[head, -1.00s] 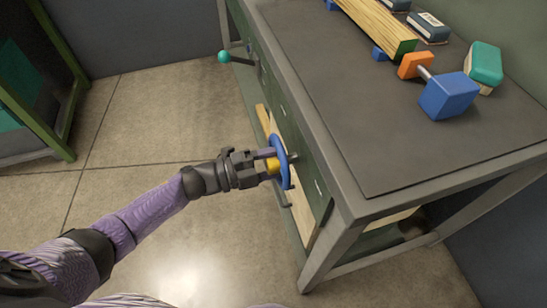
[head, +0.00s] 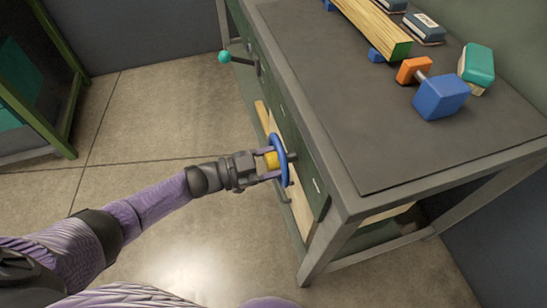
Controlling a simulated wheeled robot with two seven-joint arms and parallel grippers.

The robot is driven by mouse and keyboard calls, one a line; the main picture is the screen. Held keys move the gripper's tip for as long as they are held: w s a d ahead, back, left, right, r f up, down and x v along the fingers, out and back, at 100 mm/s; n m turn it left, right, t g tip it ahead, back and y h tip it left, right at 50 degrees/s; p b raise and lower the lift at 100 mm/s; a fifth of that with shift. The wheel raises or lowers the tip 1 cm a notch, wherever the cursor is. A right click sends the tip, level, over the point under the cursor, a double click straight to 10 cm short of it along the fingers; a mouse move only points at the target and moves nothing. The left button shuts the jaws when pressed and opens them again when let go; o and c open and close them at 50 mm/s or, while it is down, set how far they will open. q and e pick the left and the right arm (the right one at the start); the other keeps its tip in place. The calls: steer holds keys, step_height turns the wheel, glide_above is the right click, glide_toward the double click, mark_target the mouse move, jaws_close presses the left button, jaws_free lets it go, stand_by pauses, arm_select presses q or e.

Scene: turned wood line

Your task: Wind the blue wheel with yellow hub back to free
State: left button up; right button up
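The blue wheel (head: 279,143) with a yellow hub (head: 271,160) is mounted on the side of the workbench, facing left. My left gripper (head: 267,165) reaches to it from the left. Its two fingers stand apart on either side of the yellow hub, with their tips at the wheel. Whether the fingertips press on the rim or hub is too small to tell. The far side of the wheel is hidden. My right gripper is out of view.
The grey workbench (head: 330,95) fills the right. On its top are a wooden beam (head: 370,25), a blue block (head: 441,97), an orange block (head: 413,70) and a teal-and-white block (head: 477,65). A teal-knobbed lever (head: 225,57) juts from its side.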

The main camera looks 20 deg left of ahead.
arm_select(q)
steer(key=n, duration=0.4)
steer(key=shift+n, duration=0.8)
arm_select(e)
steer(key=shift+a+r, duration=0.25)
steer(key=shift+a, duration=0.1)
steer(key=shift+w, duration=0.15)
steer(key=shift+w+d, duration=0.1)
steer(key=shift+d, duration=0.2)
arm_select(q)
steer(key=o, duration=1)
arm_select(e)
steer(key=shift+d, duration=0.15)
arm_select(q)
steer(key=p+v, duration=0.1)
steer(key=v, duration=0.9)
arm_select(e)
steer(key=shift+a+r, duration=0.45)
